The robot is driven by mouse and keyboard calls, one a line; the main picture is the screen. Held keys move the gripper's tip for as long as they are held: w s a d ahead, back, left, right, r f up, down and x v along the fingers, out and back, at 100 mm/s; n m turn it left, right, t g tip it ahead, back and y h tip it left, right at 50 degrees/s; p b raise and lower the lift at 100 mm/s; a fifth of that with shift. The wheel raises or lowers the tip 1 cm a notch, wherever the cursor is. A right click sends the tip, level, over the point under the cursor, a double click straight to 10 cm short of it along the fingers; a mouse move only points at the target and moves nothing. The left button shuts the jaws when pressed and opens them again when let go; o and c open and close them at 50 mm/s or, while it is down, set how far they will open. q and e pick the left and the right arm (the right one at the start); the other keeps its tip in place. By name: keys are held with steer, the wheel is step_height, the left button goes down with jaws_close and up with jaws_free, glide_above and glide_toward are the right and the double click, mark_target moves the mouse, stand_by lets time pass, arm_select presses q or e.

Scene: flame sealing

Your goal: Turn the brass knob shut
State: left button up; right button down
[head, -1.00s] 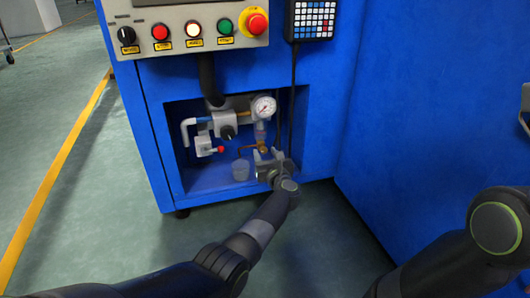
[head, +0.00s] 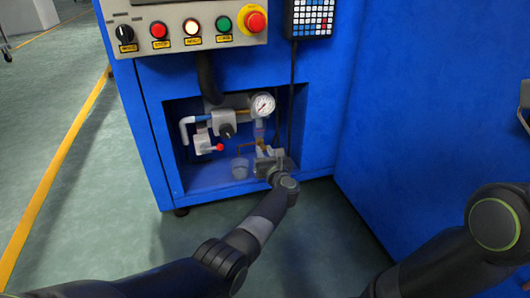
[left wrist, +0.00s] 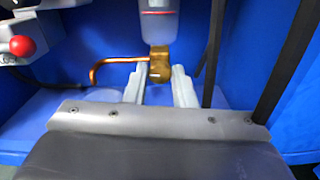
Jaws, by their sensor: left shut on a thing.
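The brass knob (left wrist: 159,66) sits under a clear bowl with a red ring (left wrist: 158,18) in the left wrist view. A bent copper-coloured drain tube (left wrist: 108,65) runs from it to the left. My left gripper (left wrist: 159,80) has one pale finger on each side of the knob and is shut on it. In the head view my left gripper (head: 265,151) is inside the recess, below the round gauge (head: 263,104), and hides most of the knob. My right arm shows at the right edge, but its gripper is out of view.
A translucent cup (head: 239,168) stands on the recess floor left of my gripper. A red-tipped valve (head: 219,147) and a black regulator knob (head: 227,130) are up and left. A black cable hangs to the right. The blue cabinet walls (head: 320,130) frame the recess.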

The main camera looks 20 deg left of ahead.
arm_select(q)
steer(key=m+p, duration=0.1)
steer(key=m, duration=0.2)
steer(key=shift+m, duration=0.4)
steer(key=m+p, duration=0.1)
steer(key=m, duration=0.3)
steer(key=shift+d+m, duration=0.1)
steer(key=shift+m, duration=0.2)
steer(key=m+p, duration=0.1)
steer(key=m, duration=0.3)
steer(key=shift+f+m, duration=0.15)
steer(key=shift+m, duration=1.95)
steer(key=o, duration=1)
steer(key=shift+p, duration=0.3)
